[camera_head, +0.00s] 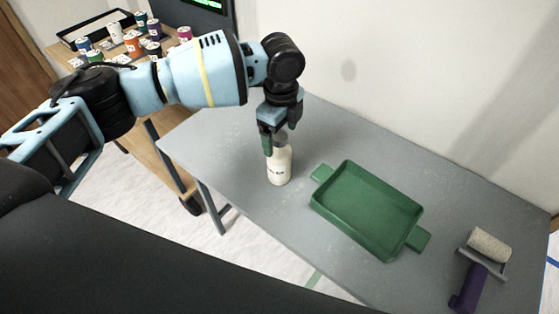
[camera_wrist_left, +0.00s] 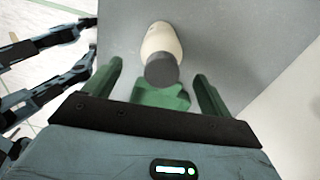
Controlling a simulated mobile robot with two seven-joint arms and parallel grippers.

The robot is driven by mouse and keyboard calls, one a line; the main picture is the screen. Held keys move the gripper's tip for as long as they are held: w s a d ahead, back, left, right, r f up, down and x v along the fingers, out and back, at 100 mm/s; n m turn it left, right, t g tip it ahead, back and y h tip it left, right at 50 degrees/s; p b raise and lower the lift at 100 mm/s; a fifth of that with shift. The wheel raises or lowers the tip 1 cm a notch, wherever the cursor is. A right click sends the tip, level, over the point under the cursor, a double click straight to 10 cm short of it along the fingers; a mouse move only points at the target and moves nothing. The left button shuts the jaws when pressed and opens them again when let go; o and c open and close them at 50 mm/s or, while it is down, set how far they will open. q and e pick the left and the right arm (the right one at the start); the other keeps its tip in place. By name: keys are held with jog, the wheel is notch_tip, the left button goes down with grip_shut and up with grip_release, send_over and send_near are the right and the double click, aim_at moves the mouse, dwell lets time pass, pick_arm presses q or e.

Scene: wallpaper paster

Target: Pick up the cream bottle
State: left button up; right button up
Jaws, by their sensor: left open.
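The cream bottle (camera_head: 279,168) stands upright on the grey table, with a grey cap. My left gripper (camera_head: 279,142) points down right at the bottle's top, its fingers around or beside the cap; the head view does not show which. In the left wrist view, the bottle (camera_wrist_left: 162,42) and its dark cap lie ahead of the open green fingers (camera_wrist_left: 158,90), roughly midway between them. The fingers are apart and hold nothing. My right gripper is not in view.
A green tray (camera_head: 322,211) with end handles lies right of the bottle. A paint roller (camera_head: 488,246) with a purple handle lies at the table's right end. A wooden table at the back left carries several small cans (camera_head: 133,45). The grey table (camera_head: 400,165) is clear behind the tray.

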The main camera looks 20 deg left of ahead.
aim_at(279, 146)
pick_arm(q)
jog(key=shift+w+a+f, duration=0.1)
jog(key=shift+f, duration=1.2)
jog(key=shift+a+f, duration=0.1)
jog(key=shift+f, duration=1.15)
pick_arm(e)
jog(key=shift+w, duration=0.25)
pick_arm(q)
jog(key=shift+c, duration=0.4)
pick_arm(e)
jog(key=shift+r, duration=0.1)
pick_arm(q)
jog(key=shift+r, duration=0.1)
jog(key=c, duration=1.6)
jog(key=shift+o, duration=0.2)
